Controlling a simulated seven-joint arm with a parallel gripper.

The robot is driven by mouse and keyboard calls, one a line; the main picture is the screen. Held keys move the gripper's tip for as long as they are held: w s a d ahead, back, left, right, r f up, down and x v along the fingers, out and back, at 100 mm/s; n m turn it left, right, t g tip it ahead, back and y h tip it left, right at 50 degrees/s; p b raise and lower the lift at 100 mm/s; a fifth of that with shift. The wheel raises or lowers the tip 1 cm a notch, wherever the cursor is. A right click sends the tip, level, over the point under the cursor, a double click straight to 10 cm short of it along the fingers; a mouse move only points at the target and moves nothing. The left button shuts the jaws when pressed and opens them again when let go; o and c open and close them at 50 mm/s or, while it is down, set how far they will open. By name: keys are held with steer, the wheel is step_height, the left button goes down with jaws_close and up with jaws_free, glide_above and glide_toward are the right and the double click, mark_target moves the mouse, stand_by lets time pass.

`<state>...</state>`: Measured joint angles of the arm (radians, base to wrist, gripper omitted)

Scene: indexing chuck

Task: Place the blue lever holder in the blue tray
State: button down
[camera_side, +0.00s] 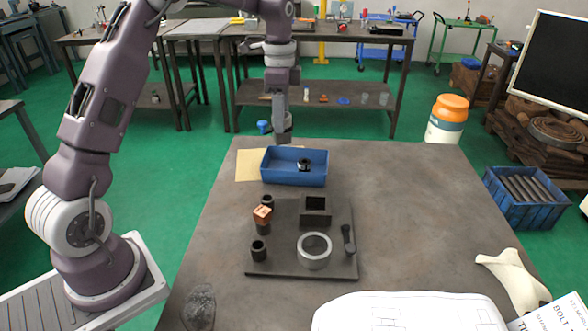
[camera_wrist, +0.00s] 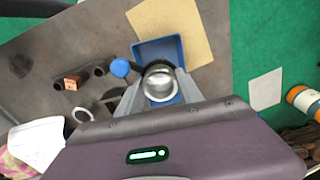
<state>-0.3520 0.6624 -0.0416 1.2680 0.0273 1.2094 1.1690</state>
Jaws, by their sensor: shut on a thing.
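My gripper (camera_side: 281,122) is shut on the blue lever holder, a grey metal round body with a blue knob (camera_side: 263,126) sticking out to the left on a dark lever. In the wrist view the round body (camera_wrist: 159,84) sits between the fingers, with the blue knob (camera_wrist: 120,68) at left. The holder is in the air, around the back edge of the blue tray (camera_side: 280,178) in the side view; its exact height is hard to tell. The tray also shows beyond the holder in the wrist view (camera_wrist: 146,48), which hides part of its inside. A small dark ring-shaped part (camera_side: 304,164) lies in the tray.
A dark fixture plate (camera_side: 285,268) in front of the tray carries black posts, a copper block (camera_side: 262,214), a square socket (camera_side: 315,206), a grey ring (camera_side: 314,253) and a black lever (camera_side: 348,240). A yellow sheet (camera_side: 248,165) lies under the tray.

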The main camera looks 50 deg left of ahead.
step_height(320, 180, down, 9)
steer(key=shift+f, duration=0.15)
steer(key=shift+f, duration=0.15)
steer(key=c, duration=0.8)
jaws_free()
steer(key=shift+o, duration=0.2)
